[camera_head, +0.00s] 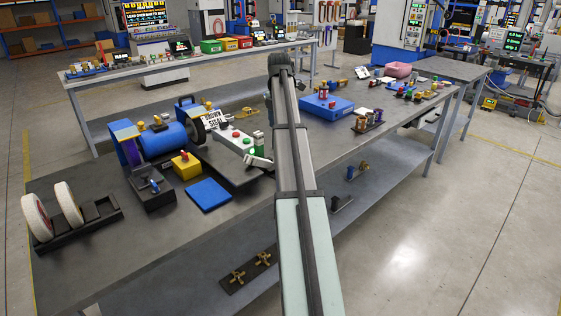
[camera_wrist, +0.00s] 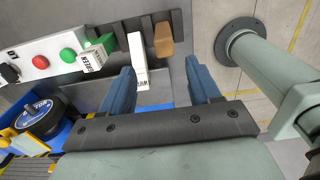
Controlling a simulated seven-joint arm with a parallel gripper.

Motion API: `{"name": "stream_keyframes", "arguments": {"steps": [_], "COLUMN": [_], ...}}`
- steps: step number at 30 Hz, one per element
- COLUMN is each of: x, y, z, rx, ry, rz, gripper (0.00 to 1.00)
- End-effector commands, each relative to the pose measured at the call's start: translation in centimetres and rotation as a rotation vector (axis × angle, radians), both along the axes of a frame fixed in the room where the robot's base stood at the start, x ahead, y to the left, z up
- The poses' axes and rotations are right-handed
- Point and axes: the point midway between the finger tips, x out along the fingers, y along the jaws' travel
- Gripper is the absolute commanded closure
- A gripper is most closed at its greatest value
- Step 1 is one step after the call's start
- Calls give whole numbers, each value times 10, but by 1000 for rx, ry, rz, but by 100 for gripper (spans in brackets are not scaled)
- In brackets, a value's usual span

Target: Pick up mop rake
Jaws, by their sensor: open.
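I cannot pick out a rake head for certain. A short brown wooden block or handle (camera_wrist: 163,40) stands at the dark tray (camera_wrist: 110,35) in the wrist view; it may be the mop rake's handle. My gripper (camera_wrist: 158,68) is open, with its two blue fingers apart and nothing gripped. A white lettered bar (camera_wrist: 138,58) lies between and beyond the fingers, closer to the left one. The brown piece is farther out, between the finger lines. A green and white lettered bar (camera_wrist: 93,58) lies left of the fingers. In the head view my arm hides much of this area.
A white panel with red and green buttons (camera_head: 231,139) adjoins the blue buffing machine (camera_head: 163,140). A yellow button box (camera_head: 186,166) and blue mat (camera_head: 208,194) are nearer. Two white wheels (camera_head: 68,204) stand in a rack at left.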

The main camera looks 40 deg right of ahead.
Motion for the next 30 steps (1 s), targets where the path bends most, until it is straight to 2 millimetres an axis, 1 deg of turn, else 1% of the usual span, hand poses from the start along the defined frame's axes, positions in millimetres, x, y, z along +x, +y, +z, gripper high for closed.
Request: {"name": "stream_keyframes", "arguments": {"steps": [5,8,15,19,21,26,30], "x": [-4,-4,-4,-4,-4,-4,-6], "y": [-3,-2,-2,-2,-2,-2,0], "z": [-7,-18,-58,-77,-83,-90,-101], "rx": [6,6,6,6,5,5,5], "ry": [0,1,1,1,0,0,1], "rz": [1,1,0,0,0,0,0], "gripper": [38,38,38,38,38,38,38]}}
